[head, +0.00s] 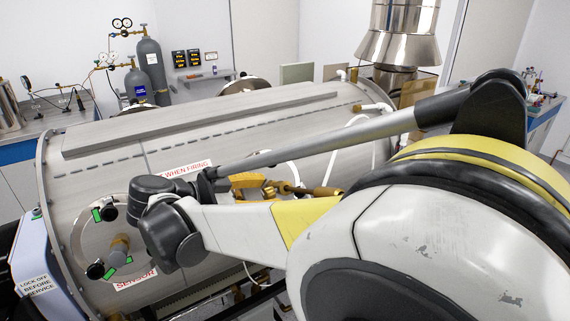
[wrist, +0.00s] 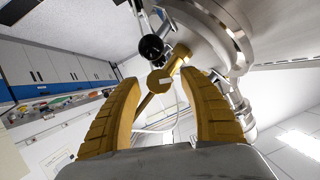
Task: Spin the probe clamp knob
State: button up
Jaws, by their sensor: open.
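A brass-coloured hub with a bar across it, which looks like the probe clamp knob (wrist: 158,82), shows in the wrist view between the fingertips. Its bar slants from lower left to upper right. My gripper (wrist: 160,84) is open, with one yellow ridged finger on each side of the hub and a visible gap to it. I cannot tell how deep the hub sits between them. In the head view yellow finger parts of my gripper (head: 253,186) show behind my arm, beside a brass-coloured fitting (head: 303,189) near the chamber's side. My arm hides part of that area.
The large steel chamber (head: 240,120) fills the middle of the head view. A black ball knob (wrist: 152,47) stands close above the hub in the wrist view. A round flange with black knobs (head: 96,270) is at the chamber's left end. White hoses (head: 352,124) run nearby.

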jog(key=shift+w+d+f, duration=0.15)
jog(key=shift+w+d, duration=0.1)
jog(key=shift+d, duration=0.05)
grip_shut()
jog(key=n+g+h, duration=0.1)
jog(key=n, duration=0.2)
jog(key=shift+a+g, duration=0.1)
jog(key=shift+g, duration=0.3)
jog(key=shift+w+n+g+h+b, duration=0.1)
jog(key=shift+n+g+h+b, duration=0.65)
jog(key=shift+n, duration=0.85)
jog(key=shift+h, duration=0.25)
